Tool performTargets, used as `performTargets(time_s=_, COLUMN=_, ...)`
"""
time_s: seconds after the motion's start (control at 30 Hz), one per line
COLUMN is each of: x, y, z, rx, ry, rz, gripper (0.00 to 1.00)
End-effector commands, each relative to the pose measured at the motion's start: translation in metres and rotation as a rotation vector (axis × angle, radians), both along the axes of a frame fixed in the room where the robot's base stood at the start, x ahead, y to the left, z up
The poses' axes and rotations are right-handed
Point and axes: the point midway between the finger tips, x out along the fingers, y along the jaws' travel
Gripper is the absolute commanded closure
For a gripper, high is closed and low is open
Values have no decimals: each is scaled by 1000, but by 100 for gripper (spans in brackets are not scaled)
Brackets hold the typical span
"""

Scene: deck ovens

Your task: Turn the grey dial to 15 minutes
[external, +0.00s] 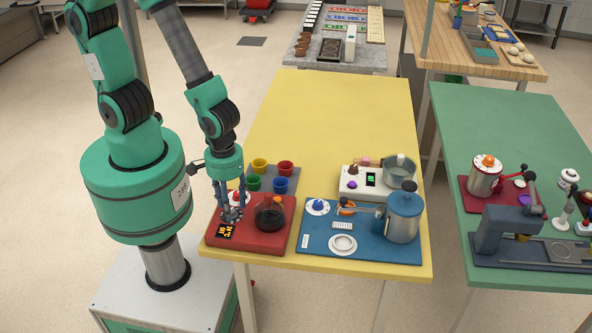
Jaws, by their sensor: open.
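My gripper (232,215) points down over the left part of a red base (248,243) at the front left of the yellow table. Its fingers are open and sit low, close around or beside something small and grey. I cannot tell the grey dial apart from the fingers here, nor read its setting or see contact. A small display (227,231) with orange characters lies just in front of the fingers; it is too small to read surely. A white and red round part (240,198) shows partly behind the gripper.
A dark glass jug (270,215) stands on the red base, close right of my gripper. Several coloured cups (281,185) stand behind. A blue base (375,248) with a blue pot (404,215) and a white-and-blue dial (318,207) lies to the right. The yellow table's back (335,110) is clear.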

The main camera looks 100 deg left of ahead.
Motion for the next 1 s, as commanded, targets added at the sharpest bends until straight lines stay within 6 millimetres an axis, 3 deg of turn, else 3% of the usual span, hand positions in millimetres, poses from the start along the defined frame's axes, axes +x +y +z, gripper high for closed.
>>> performTargets(time_s=0.47, x=0, y=0, z=-10, rx=0, ry=0, rz=0, gripper=55)
performTargets(time_s=0.7, x=0, y=0, z=-10, rx=0, ry=0, rz=0, gripper=99)
performTargets(time_s=1.0, x=0, y=0, z=-10, rx=0, ry=1, rz=-13, gripper=100)
